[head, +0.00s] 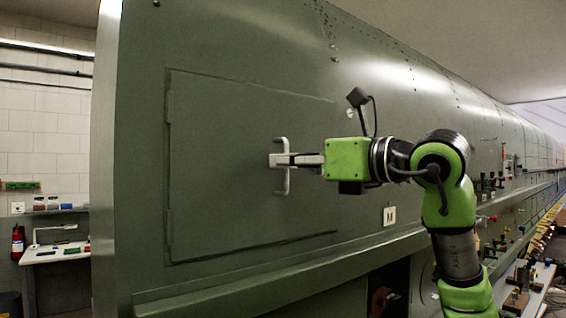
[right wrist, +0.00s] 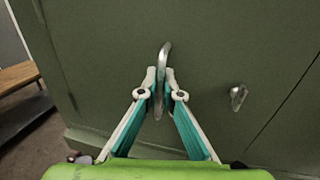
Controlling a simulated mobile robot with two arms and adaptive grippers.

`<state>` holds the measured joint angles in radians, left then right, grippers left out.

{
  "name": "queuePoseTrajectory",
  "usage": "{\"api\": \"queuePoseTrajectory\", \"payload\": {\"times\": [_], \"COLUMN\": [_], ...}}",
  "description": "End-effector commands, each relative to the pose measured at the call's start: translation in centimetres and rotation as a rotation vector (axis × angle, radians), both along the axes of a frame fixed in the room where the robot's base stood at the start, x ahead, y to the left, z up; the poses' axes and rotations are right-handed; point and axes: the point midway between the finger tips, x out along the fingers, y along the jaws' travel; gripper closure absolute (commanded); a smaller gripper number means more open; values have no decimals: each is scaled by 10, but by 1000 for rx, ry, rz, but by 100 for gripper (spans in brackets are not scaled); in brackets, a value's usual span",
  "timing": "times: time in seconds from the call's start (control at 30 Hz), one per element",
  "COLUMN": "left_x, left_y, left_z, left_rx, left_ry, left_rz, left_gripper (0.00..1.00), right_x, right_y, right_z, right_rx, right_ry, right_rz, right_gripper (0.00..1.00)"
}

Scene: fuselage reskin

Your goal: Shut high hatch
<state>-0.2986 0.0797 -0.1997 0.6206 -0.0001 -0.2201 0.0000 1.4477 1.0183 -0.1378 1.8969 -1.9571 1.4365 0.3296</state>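The high hatch (head: 230,120) is a large green panel in the green fuselage side, with hinges along its left edge. It looks flush with the skin around it. My right gripper (head: 276,160) reaches in from the right at the handle. In the right wrist view its fingertips (right wrist: 160,80) close on the bar from both sides. My left gripper is out of view.
A small metal latch (right wrist: 238,97) sits to the right of the handle in the right wrist view. A ledge (head: 270,278) runs below the hatch. A white desk (head: 55,252) and a red fire extinguisher (head: 18,242) stand far left.

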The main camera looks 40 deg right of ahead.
Motion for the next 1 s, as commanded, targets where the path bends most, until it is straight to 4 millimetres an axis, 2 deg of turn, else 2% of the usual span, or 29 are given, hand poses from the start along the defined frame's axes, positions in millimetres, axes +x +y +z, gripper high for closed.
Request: {"api": "queuePoseTrajectory", "payload": {"times": [0.4, 0.53, 1.0], "left_x": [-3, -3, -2], "left_y": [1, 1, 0], "left_z": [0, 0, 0], "left_rx": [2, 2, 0], "left_ry": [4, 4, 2], "left_rz": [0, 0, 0], "left_gripper": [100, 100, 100], "right_x": [-1, -9, -97], "right_y": [0, -4, -25], "right_z": [1, 1, 1], "right_rx": [0, 1, 2], "right_ry": [-2, -3, -3], "right_rz": [-1, -4, -5], "right_gripper": [88, 88, 88]}}
